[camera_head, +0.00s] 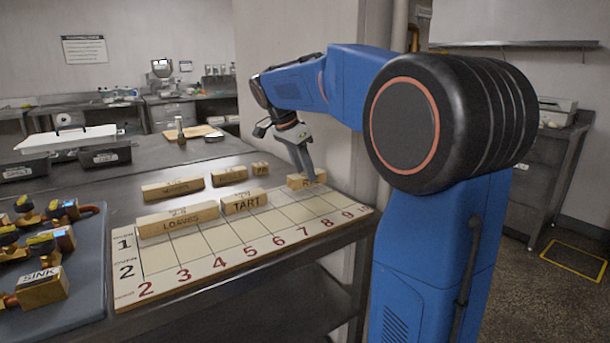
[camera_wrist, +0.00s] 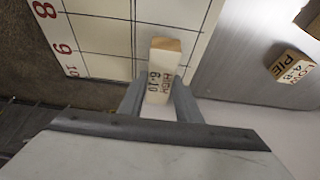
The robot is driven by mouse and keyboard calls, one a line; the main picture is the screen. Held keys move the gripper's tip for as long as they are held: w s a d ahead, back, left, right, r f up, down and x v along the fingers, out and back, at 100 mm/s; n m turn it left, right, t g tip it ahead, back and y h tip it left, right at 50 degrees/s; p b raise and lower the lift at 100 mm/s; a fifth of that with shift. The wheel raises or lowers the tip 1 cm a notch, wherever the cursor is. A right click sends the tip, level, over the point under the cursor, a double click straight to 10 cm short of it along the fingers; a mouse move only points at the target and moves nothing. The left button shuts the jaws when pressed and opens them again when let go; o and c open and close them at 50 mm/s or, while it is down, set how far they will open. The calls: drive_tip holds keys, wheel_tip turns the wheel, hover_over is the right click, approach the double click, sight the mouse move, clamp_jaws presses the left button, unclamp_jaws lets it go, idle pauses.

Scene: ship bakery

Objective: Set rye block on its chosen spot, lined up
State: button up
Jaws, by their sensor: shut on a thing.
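My gripper (camera_head: 303,166) is shut on the rye block (camera_head: 301,182), a small pale wooden block whose label is partly covered in the head view. In the wrist view my gripper (camera_wrist: 158,95) has a finger on each side of the rye block (camera_wrist: 165,47), whose top reads HIGH 6-10. The block is at the far row of the numbered board (camera_head: 225,258), toward its right end. I cannot tell whether it touches the board. The LOAVES block (camera_head: 178,222) and the TART block (camera_head: 244,204) sit in the far row to the left.
Behind the board lie a long block (camera_head: 173,190), a shorter block (camera_head: 229,178) and the small PIE block (camera_wrist: 292,67). A blue mat (camera_head: 85,290) with brass pieces and a SINK block (camera_head: 43,288) is at left. Black tins (camera_head: 103,155) stand behind. The near row is empty.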

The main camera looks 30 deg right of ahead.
drive_tip(key=shift+f, duration=0.65)
drive_tip(key=o, duration=1.1)
drive_tip(key=shift+f, duration=0.1)
drive_tip(key=v, duration=1.2)
drive_tip(key=shift+a, duration=0.1)
